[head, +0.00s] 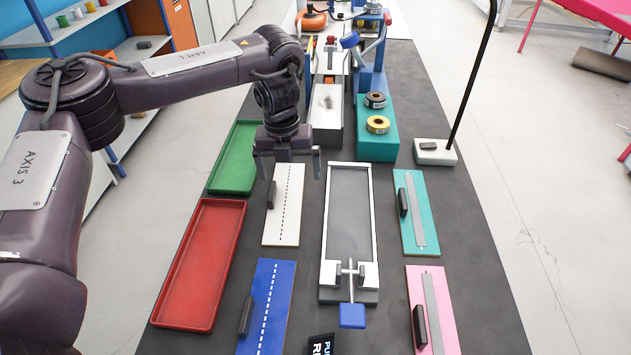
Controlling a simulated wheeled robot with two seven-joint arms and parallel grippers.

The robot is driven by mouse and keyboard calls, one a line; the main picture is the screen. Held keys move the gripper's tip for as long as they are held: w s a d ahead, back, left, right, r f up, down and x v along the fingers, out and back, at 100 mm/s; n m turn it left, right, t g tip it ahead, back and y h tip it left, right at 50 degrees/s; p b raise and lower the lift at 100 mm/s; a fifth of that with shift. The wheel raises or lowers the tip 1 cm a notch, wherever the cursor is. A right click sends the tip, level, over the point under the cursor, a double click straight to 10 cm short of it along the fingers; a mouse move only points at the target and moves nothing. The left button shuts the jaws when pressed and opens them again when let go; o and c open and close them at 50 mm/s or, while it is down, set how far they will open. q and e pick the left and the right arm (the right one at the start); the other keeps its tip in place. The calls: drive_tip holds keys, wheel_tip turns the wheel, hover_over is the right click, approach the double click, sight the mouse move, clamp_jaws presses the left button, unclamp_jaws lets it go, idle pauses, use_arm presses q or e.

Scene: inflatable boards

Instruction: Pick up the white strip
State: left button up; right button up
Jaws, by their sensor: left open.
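The white strip (285,213) lies flat on the dark table, left of the middle. It has a black dashed line along its length and a small black block (271,195) at its left edge. My left gripper (289,172) points down over the far end of the white strip, with its fingers apart and nothing seen between them. My right gripper is out of view.
A green tray (234,160) and a red tray (199,265) lie to the left. A blue strip (266,310) is nearer. A grey-and-white frame (347,210) stands to the right, then teal (408,214) and pink (445,310) boards. A black pole rises from a white base (437,153).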

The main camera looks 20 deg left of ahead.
sight(285, 199)
use_arm(q)
drive_tip(key=f, duration=0.1)
drive_tip(key=a+f, duration=0.1)
drive_tip(key=s+f, duration=0.1)
drive_tip(key=shift+a+y+p, duration=0.3)
drive_tip(key=shift+a+p, duration=0.05)
drive_tip(key=f, duration=0.3)
drive_tip(key=shift+w+d+f+p, duration=0.15)
drive_tip(key=shift+d+f+p, duration=0.1)
drive_tip(key=shift+f+p, duration=0.1)
drive_tip(key=shift+f, duration=0.3)
drive_tip(key=c, duration=1.1)
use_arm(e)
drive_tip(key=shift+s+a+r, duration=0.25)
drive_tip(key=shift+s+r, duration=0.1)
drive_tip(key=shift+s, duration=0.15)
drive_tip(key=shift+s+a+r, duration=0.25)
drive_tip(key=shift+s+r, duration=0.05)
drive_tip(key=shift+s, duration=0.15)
